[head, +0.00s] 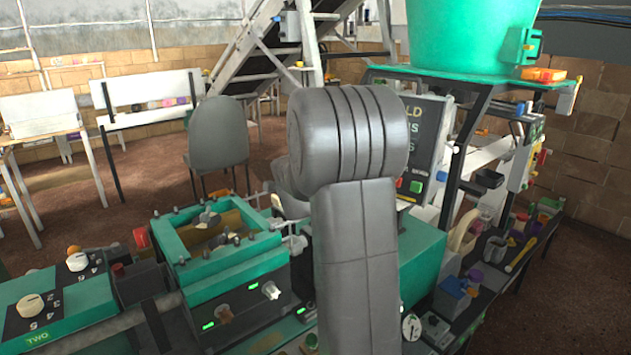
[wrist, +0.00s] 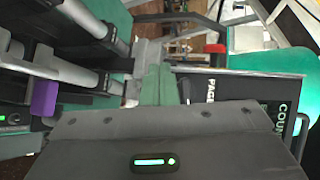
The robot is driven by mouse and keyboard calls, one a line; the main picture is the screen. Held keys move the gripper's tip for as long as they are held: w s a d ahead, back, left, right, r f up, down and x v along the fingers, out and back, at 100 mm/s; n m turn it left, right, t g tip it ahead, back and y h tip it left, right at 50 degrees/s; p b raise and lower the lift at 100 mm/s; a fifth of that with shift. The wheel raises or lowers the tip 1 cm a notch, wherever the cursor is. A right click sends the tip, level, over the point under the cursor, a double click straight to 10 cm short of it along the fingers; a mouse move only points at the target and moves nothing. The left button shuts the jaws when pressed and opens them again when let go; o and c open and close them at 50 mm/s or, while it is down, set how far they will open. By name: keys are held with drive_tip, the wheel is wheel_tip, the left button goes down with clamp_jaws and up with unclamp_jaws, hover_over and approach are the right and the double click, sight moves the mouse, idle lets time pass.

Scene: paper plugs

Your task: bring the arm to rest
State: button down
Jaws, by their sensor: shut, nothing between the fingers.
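My arm (head: 355,220) stands upright in the middle of the head view, its thick grey elbow at the top. My gripper is hidden behind it or out of sight in that view. In the wrist view the dark grey gripper body with a lit green light fills the bottom. The two greenish fingers of my gripper (wrist: 158,84) stand close together above it, shut with nothing between them. The fingers appear apart from the machinery around them, but the exact gap cannot be told.
A green machine with an open square frame (head: 215,245) stands left of my arm. A panel with lettering (head: 420,140) and a large green tub (head: 470,35) are to the right. Small containers (head: 455,298) crowd the right bench. A grey chair (head: 218,135) stands behind on brown floor.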

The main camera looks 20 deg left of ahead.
drive_tip(key=s+a+r, duration=0.1)
drive_tip(key=s+a, duration=0.1)
drive_tip(key=s, duration=0.4)
drive_tip(key=shift+r, duration=0.3)
drive_tip(key=shift+w, duration=0.1)
